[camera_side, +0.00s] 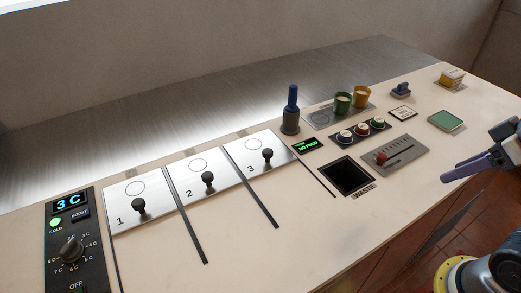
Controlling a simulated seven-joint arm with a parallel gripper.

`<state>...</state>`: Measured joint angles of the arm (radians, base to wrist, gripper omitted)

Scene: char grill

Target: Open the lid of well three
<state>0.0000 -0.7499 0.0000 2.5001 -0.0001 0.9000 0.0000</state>
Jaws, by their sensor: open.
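The lid of well three (259,160) is a flat metal plate marked 3 with an upright black knob (267,154), and it lies flat and closed in the counter. It is the rightmost of three such plates. My gripper (447,178) is at the right edge of the view, over the counter's front edge, well to the right of lid three. It is open and seems empty; part of it is cut off by the picture edge.
Lids one (137,203) and two (205,178) lie to the left. A dark waste opening (347,177), a slider panel (395,157) and a button block (360,131) stand between lid three and my gripper. A blue-handled tool (291,110) stands behind lid three.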

